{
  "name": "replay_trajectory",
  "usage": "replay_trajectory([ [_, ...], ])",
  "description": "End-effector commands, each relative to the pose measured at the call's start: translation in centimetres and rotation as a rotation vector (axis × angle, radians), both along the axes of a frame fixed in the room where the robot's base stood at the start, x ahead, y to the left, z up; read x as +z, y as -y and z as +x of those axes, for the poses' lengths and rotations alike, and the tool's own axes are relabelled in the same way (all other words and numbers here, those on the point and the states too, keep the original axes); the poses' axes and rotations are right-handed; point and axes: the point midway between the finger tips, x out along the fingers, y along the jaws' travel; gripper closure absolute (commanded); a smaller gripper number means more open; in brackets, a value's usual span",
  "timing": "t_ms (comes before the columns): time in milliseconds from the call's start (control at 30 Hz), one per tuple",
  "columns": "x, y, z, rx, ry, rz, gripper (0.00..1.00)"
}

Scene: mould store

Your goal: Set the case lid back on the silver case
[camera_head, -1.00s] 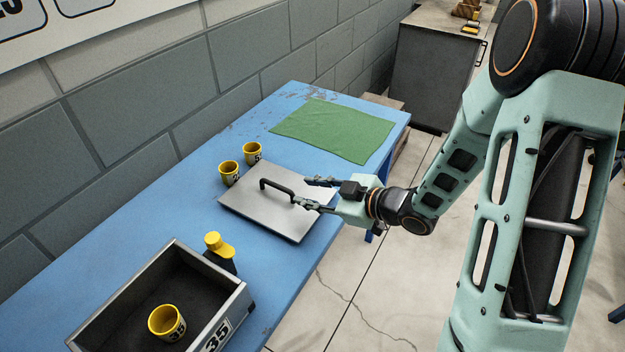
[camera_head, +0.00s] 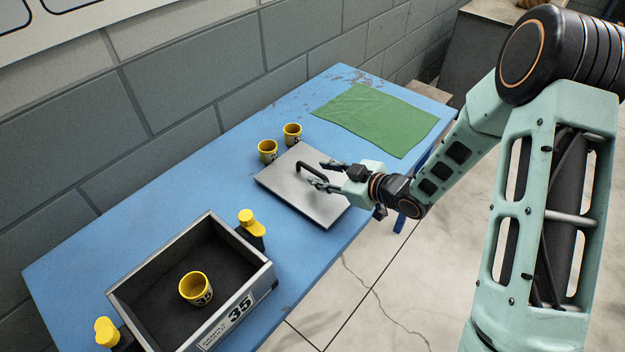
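The case lid (camera_head: 322,207), a flat silver-grey plate with a raised black bar handle (camera_head: 306,166), lies on the blue table. The silver case (camera_head: 240,300) stands open at the front left, with a dark inside and a "35" label on its near side. One yellow cup (camera_head: 195,288) with a dark marking sits inside it. My gripper (camera_head: 317,173) is over the lid at the handle, its two fingers spread apart. The fingers hide part of the handle, and I cannot tell whether they touch it. The lid lies flat.
Two yellow cups (camera_head: 267,151) (camera_head: 292,134) stand just behind the lid. A green cloth (camera_head: 378,118) lies at the table's far end. Yellow-topped black clamps (camera_head: 250,226) (camera_head: 108,334) flank the case. Blue table (camera_head: 120,235) is bare left of the case; a block wall runs behind.

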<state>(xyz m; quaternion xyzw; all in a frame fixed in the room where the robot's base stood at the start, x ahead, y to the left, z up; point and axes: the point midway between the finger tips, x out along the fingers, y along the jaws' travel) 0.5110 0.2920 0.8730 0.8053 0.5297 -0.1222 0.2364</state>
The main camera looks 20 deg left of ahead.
Motion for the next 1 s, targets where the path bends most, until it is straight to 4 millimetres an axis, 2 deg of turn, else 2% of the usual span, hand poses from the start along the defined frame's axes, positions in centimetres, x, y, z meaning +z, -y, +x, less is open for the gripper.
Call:
replay_trajectory([
  [33, -0.2, -0.8, 0.4, 0.003, -0.001, -0.001, 0.69],
  [200, -1.1, -2.2, 1.2, 0.000, -0.001, 0.000, 0.69],
  [467, -1.2, -2.4, 1.4, -0.001, 0.000, 0.000, 0.69],
  [767, -1.2, -2.4, 1.3, 0.000, 0.000, 0.000, 1.00],
  [1000, -1.2, -2.4, 1.3, 0.000, 0.000, -0.001, 1.00],
])
